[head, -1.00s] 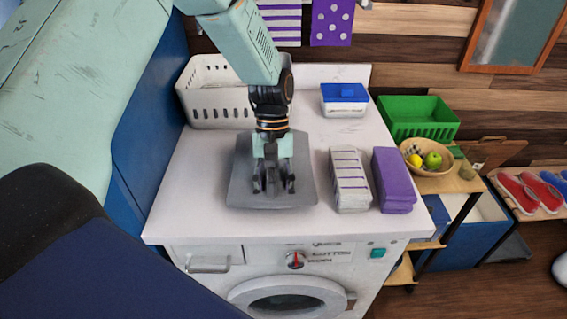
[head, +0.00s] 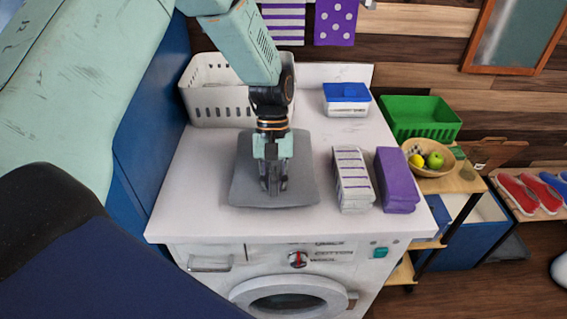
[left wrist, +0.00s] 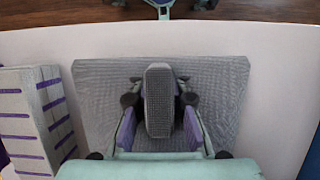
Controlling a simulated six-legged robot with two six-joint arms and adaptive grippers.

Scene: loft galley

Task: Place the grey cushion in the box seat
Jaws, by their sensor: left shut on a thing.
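The grey cushion (head: 302,185) lies flat on the white washing machine top (head: 215,222). My left gripper (head: 273,188) points straight down over its middle. In the left wrist view the cushion (left wrist: 225,90) has a raised grey ridge (left wrist: 159,90) between the two fingers of my left gripper (left wrist: 159,122), which is shut on it. The cushion appears to rest on the top still. A blue box with a pale inside (head: 485,215) stands low at the right, partly behind a shelf stand; I cannot tell whether it is the box seat. My right gripper is not in view.
Striped (head: 352,180) and purple (head: 396,180) folded cloths lie right of the cushion. A white basket (head: 215,105) and a blue-lidded tub (head: 347,99) stand behind. A green basket (head: 420,118) and a fruit bowl (head: 450,165) are farther right.

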